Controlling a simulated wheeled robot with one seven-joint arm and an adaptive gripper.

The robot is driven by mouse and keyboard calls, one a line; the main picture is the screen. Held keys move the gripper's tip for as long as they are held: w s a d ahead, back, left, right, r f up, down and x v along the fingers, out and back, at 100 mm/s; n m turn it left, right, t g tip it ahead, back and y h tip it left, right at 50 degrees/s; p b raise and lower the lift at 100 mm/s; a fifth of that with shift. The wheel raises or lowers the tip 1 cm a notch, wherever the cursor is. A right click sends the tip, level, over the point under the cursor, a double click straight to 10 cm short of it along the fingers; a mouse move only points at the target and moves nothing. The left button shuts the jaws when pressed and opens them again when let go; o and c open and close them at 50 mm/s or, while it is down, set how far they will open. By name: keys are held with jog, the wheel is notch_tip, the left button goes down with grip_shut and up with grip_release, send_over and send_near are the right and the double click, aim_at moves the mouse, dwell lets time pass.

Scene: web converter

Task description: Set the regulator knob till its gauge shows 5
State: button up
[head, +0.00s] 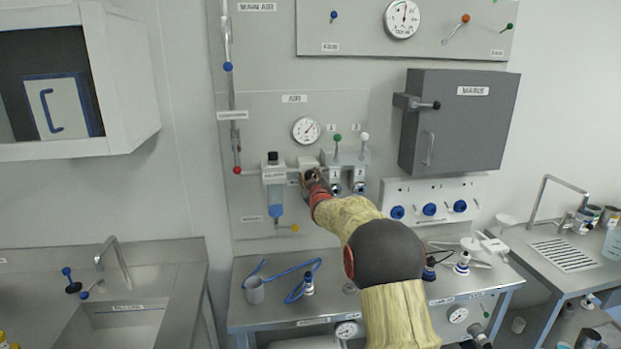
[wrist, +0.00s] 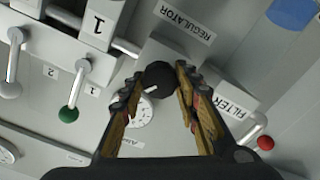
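The regulator knob (wrist: 159,75) is round and black, on a grey body below an upside-down REGULATOR label in the wrist view. My gripper (wrist: 160,73) has a finger on each side of it, and the tips meet its edges. In the head view my gripper (head: 311,178) is at the regulator and hides most of the knob. The gauge (head: 306,130) is a round white dial above it, under the AIR label. Its needle seems to point up and right, but its figures are too small to read. In the wrist view the gauge (wrist: 144,113) is partly hidden by the left finger.
The filter (head: 274,190) with a blue bowl stands left of the regulator. Valves with a green lever (head: 337,138) and a white lever (head: 364,138) stand close on the right. The grey MAINS box (head: 458,120) juts out farther right. A bench (head: 265,315) lies below.

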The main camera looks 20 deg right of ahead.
jog(key=o, duration=0.4)
jog(key=v, duration=1.2)
dwell(0.4)
